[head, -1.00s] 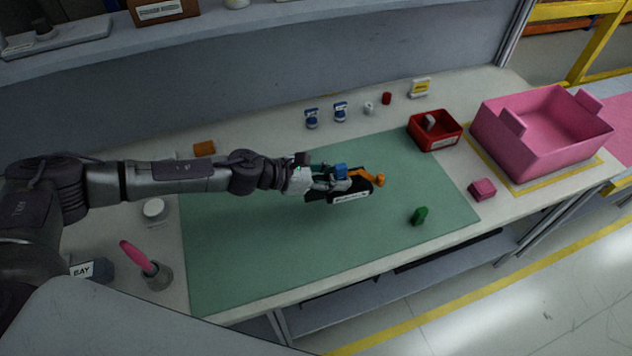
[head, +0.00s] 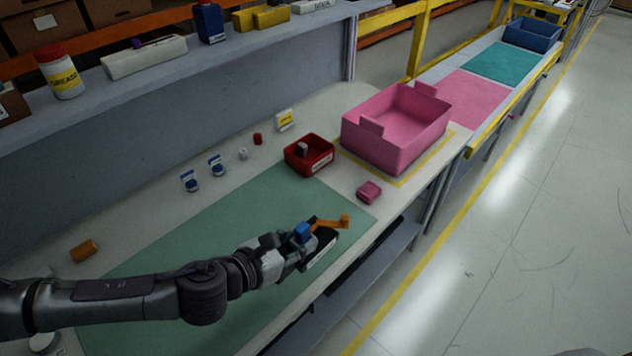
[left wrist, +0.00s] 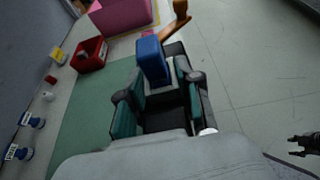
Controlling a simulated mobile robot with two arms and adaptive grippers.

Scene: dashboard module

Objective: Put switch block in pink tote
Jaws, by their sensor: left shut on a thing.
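The switch block (head: 323,247) is a black box with a white label, a blue part on top and an orange lever. My left gripper (head: 296,252) is shut on it and holds it over the front right part of the green mat. In the left wrist view the switch block (left wrist: 165,105) sits between the fingers, with its lever pointing away. The pink tote (head: 408,150) stands upright beyond the block, towards the back right, apart from it. The tote's near part (left wrist: 122,16) shows at the top of the wrist view. My right gripper (left wrist: 303,144) shows small at the wrist view's right edge.
A red bin (head: 308,166) holding a small grey item stands left of the tote. A small pink block (head: 369,191) lies in front of the tote. Blue-and-white parts (head: 217,166) stand behind the green mat (head: 190,235).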

